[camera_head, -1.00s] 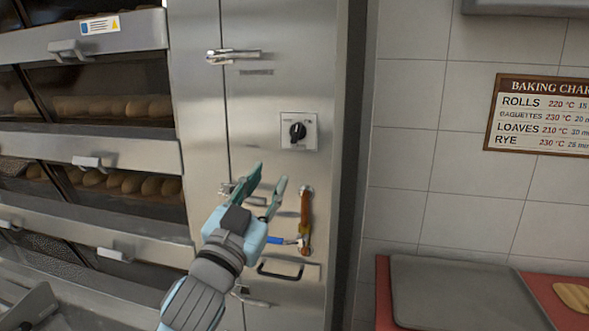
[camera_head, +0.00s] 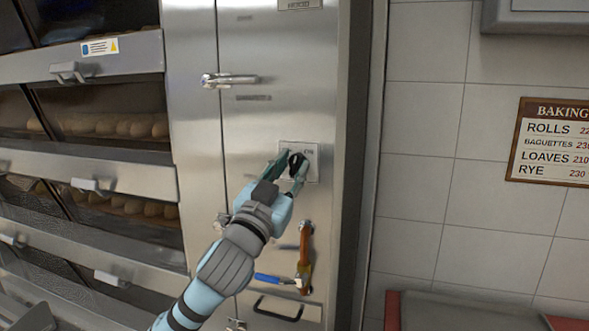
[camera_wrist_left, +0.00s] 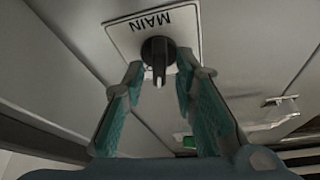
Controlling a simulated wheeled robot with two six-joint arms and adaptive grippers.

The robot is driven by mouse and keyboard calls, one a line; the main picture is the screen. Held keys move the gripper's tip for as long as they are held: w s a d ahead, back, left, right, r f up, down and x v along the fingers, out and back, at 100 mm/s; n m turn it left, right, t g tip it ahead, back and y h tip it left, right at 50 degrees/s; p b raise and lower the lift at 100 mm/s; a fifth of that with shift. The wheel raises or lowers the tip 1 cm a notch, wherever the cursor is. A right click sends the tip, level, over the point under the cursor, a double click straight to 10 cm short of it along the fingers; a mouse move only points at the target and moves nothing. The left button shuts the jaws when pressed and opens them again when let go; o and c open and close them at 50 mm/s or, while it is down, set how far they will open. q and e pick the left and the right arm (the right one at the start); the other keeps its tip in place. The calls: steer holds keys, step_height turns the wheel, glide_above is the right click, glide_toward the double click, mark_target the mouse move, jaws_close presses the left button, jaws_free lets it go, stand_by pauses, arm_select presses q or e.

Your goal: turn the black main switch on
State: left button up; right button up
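The black main switch (camera_head: 297,164) is a rotary knob on a pale square plate (camera_head: 312,175) on the steel cabinet front. In the left wrist view the knob (camera_wrist_left: 158,58) sits on the plate marked MAIN (camera_wrist_left: 120,32). My left gripper (camera_head: 290,168) is at the switch, with one finger on each side of the knob. In the left wrist view the gripper (camera_wrist_left: 158,80) is open, with a gap between each fingertip and the knob. The plate's lettering is partly covered in the head view. My right gripper is not in view.
Below the switch are an orange-brown pipe (camera_head: 305,250) with a blue lever (camera_head: 275,279) and a black handle (camera_head: 278,309). A door latch (camera_head: 230,80) sticks out above left. Oven decks with bread (camera_head: 115,127) stand at the left. A tiled wall (camera_head: 430,130) is at the right.

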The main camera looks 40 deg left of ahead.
arm_select(q)
jaws_close()
steer(key=shift+m, duration=0.7)
steer(key=m+h+p, duration=0.1)
steer(key=m+h, duration=0.1)
steer(key=shift+a+m, duration=0.1)
steer(key=shift+m, duration=0.2)
steer(key=shift+m+g+h+p, duration=0.35)
steer(key=shift+m+h, duration=0.55)
steer(key=shift+m, duration=1.2)
steer(key=shift+o, duration=1.5)
jaws_free()
